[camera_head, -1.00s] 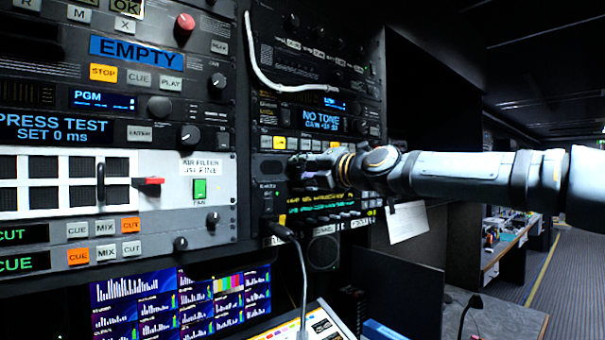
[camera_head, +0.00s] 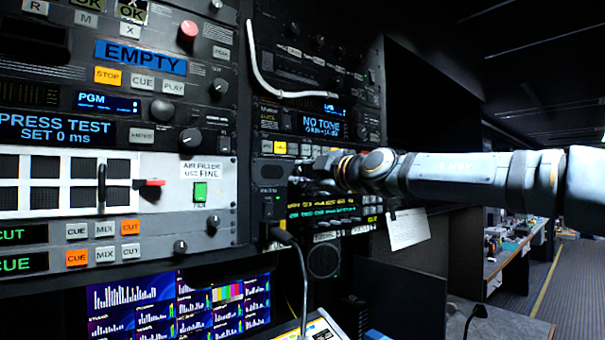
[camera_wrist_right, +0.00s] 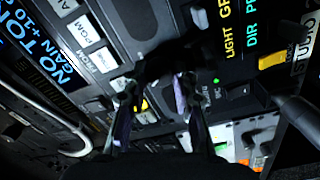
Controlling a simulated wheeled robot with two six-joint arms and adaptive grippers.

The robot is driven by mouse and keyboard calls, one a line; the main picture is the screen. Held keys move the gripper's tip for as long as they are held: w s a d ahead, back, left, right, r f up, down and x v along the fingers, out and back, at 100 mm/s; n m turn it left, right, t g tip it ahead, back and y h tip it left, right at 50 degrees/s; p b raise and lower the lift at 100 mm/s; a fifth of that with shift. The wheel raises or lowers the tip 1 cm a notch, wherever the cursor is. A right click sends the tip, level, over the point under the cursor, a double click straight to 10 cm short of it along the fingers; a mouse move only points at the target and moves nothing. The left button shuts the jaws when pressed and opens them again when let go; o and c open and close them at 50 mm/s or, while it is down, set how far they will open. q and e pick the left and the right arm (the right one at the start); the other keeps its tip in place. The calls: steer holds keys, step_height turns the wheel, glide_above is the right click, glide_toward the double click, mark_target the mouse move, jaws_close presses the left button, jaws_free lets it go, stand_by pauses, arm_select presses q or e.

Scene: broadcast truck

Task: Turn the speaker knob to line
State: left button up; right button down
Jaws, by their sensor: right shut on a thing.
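My right gripper (camera_head: 303,178) reaches from the right to the front of the right-hand rack, between the NO TONE display (camera_head: 322,124) and the unit with yellow and green text (camera_head: 325,205). In the right wrist view its two dark fingers (camera_wrist_right: 157,100) are close to the panel, shut on a small dark knob that they mostly hide. I cannot read the knob's label or see its line mark. A round speaker grille (camera_head: 323,261) sits lower on the rack. My left gripper is not in view.
A white cable (camera_head: 262,75) hangs across the upper right rack. A gooseneck microphone (camera_head: 300,275) rises below my right gripper. The left rack carries many buttons, a red knob (camera_head: 188,30) and a red lever (camera_head: 150,182). An open aisle (camera_head: 575,285) lies at the far right.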

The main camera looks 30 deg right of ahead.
steer(key=m, duration=0.7)
steer(key=shift+p, duration=0.3)
steer(key=m, duration=0.6)
steer(key=shift+m, duration=0.4)
steer(key=c, duration=1.1)
jaws_free()
steer(key=shift+d, duration=0.15)
steer(key=shift+o, duration=0.2)
steer(key=shift+r, duration=0.1)
